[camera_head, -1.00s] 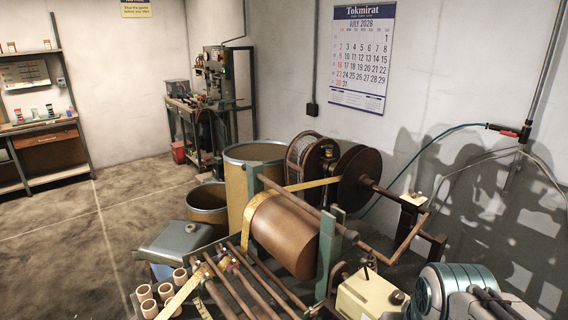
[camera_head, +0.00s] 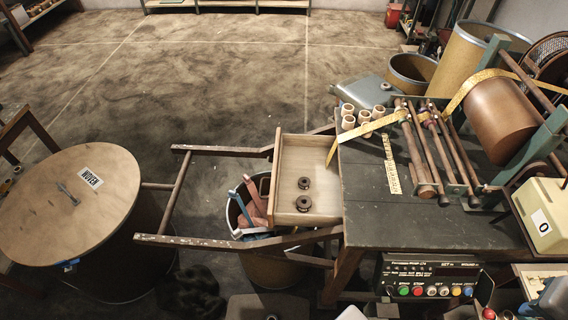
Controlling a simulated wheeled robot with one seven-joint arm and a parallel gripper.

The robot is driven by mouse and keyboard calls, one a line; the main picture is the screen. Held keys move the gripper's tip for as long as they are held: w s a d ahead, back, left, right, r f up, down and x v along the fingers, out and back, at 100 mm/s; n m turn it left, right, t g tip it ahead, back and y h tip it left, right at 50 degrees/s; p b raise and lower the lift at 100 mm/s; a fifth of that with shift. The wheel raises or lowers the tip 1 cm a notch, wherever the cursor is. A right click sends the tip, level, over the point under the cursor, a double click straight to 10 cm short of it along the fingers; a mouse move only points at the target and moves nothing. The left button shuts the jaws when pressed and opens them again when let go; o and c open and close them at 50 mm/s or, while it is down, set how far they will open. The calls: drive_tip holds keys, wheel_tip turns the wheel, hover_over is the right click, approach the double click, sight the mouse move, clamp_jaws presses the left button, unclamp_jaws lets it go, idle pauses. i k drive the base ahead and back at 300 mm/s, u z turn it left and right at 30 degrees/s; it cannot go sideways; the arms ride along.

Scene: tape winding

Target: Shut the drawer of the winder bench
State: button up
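The winder bench (camera_head: 440,225) stands at the right, with a dark top. Its pale wooden drawer (camera_head: 310,165) is open and sticks out to the left from the bench's left end. Two dark brown spools (camera_head: 304,193) lie inside the drawer. My gripper is not in view.
A wooden frame with two long rails (camera_head: 210,242) reaches out left around the drawer. A bin (camera_head: 270,268) with odds and ends stands below it. A round-lidded drum (camera_head: 65,205) stands farther left. The floor beyond (camera_head: 220,80) is clear.

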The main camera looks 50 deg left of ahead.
sight(296, 155)
drive_tip(key=z, duration=1.25)
drive_tip(key=k, duration=1.5)
drive_tip(key=u, duration=2.25)
drive_tip(key=i, duration=0.5)
drive_tip(key=u, duration=0.05)
